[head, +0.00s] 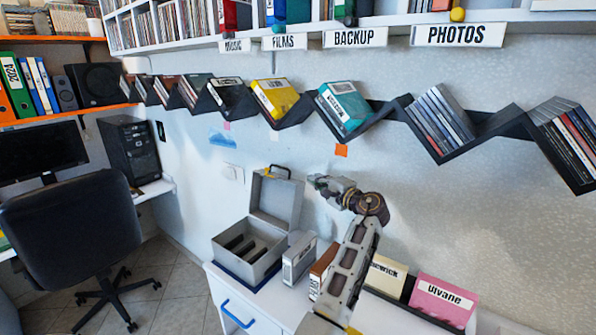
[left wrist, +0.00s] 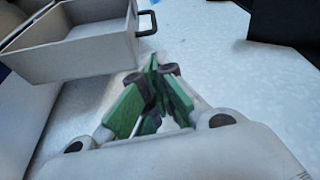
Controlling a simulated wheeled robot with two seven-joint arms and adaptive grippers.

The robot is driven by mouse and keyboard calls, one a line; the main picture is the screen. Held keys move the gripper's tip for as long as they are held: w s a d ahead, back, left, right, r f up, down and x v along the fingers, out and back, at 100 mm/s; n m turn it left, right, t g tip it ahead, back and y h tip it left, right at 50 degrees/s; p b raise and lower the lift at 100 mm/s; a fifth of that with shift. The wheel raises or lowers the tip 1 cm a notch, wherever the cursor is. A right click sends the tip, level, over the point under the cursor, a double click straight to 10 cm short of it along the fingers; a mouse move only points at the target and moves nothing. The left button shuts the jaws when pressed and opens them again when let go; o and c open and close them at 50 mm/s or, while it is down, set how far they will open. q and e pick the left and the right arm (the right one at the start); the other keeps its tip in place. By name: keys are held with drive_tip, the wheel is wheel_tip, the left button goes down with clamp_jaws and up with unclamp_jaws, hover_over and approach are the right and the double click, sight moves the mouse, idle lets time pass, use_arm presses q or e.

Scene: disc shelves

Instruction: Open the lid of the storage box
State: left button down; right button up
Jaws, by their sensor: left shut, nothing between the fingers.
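The grey storage box (head: 224,249) stands on the white desk in the head view. Its lid (head: 275,198) is open and stands upright at the back, with a dark handle (head: 279,168) on its top edge. In the left wrist view, the hollow lid (left wrist: 88,52) with its dark handle (left wrist: 148,22) shows at upper left. My left gripper (head: 316,181) is to the right of the lid, apart from it, near the wall. Its green fingertips (left wrist: 152,88) are together with nothing between them. My right gripper is not in view.
A grey case (head: 298,258) stands right of the box. A cream case (head: 385,275) and a pink case (head: 442,298) stand farther right. A zigzag disc shelf (head: 385,112) runs along the wall above. An office chair (head: 75,225) stands at left.

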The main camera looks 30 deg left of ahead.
use_arm(q)
drive_tip(key=p+x, duration=0.1)
drive_tip(key=x, duration=0.9)
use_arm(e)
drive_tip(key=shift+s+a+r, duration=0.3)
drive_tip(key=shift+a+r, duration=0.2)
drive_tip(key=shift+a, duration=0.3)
use_arm(q)
drive_tip(key=shift+s+a, duration=0.1)
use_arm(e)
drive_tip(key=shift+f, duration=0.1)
